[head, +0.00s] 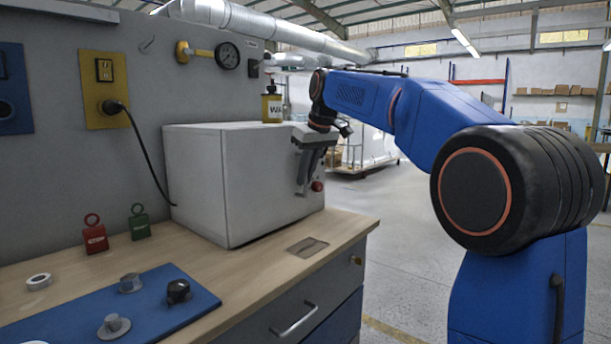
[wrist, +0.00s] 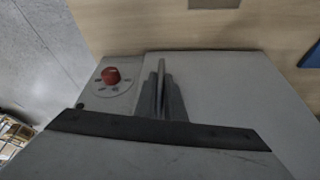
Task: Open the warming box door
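The warming box (head: 230,180) is a pale grey box on the wooden bench, its front turned to the right. In the wrist view its door (wrist: 230,85) lies flush in the front, beside a small panel with a red knob (wrist: 111,76). The knob also shows in the head view (head: 318,186). A thin upright handle (wrist: 161,72) stands out from the door. My gripper (head: 304,186) is at the front face, pointing down. Its two dark fingers (wrist: 162,100) lie close on both sides of the handle and look closed on it. They partly hide the handle.
A yellow bottle (head: 272,106) stands on the box top. A metal plate (head: 308,246) lies on the bench before the box. A blue panel with knobs (head: 160,312) and red and green tags (head: 95,238) are to the left. Open floor (head: 400,220) lies right of the bench.

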